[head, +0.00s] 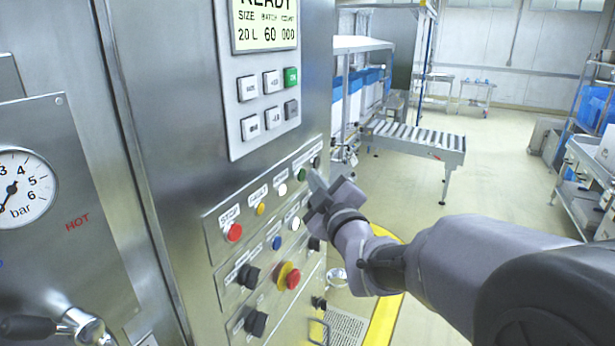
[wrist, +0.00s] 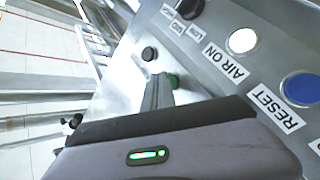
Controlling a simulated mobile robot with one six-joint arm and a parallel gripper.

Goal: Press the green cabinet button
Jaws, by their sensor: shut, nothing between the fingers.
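The green button (head: 301,174) is on the slanted steel panel of the cabinet, in the top row between a white and a black button. In the wrist view the green button (wrist: 173,80) shows just beside my fingertips, partly hidden by them. My gripper (head: 317,182) is shut and empty, its tips pointing at the panel close to the green button. In the wrist view the closed fingers of my gripper (wrist: 160,86) overlap the button's edge. I cannot tell whether they touch it.
Close by are a black button (wrist: 149,53), a white button (wrist: 243,40) and a blue button (wrist: 300,88). A red and yellow emergency stop (head: 290,276) sits lower on the panel. A keypad with a green key (head: 291,77) is above. A roller conveyor (head: 415,137) stands behind.

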